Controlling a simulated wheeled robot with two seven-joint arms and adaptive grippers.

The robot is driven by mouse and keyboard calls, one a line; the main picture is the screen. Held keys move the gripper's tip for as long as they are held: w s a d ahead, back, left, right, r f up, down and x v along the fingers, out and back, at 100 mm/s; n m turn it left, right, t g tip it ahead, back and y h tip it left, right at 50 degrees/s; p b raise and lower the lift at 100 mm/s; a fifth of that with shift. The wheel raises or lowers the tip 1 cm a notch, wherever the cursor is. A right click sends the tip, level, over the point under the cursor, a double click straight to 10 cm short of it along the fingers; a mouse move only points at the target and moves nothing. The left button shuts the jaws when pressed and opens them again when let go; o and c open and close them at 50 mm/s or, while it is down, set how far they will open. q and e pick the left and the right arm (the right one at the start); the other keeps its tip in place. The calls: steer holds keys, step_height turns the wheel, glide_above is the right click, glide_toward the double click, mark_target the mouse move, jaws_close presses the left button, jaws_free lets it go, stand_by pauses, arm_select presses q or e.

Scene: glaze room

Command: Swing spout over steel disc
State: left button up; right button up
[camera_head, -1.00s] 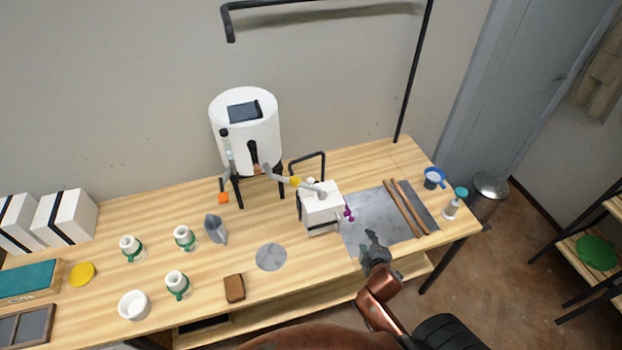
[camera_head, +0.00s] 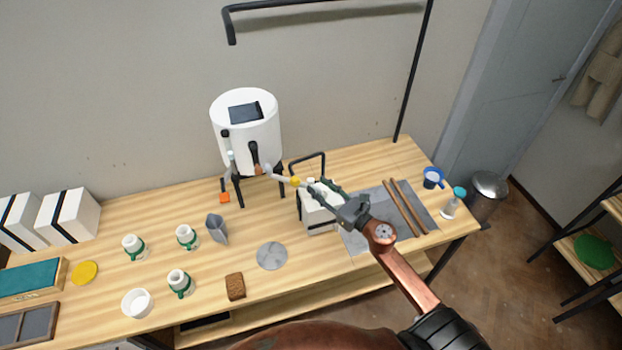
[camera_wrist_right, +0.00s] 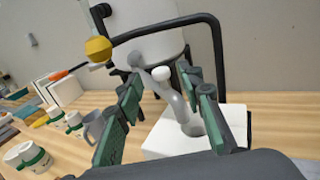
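The steel disc (camera_head: 272,256) is a flat grey circle on the table, in front and left of the box. My right gripper (camera_head: 326,187) is over the box. In the right wrist view its green-padded fingers (camera_wrist_right: 165,92) are apart, with the bent grey pipe (camera_wrist_right: 176,100) between them; I cannot tell whether they touch it. My left gripper is not in view.
The white tank (camera_head: 246,130) stands behind on legs. A black bar handle (camera_head: 308,158) rises beside the box. Two brown sticks (camera_head: 402,207) lie right on a grey slab.

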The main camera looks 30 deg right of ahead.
mark_target(313, 181)
steer(key=x, duration=0.5)
steer(key=shift+p, duration=0.4)
jaws_close()
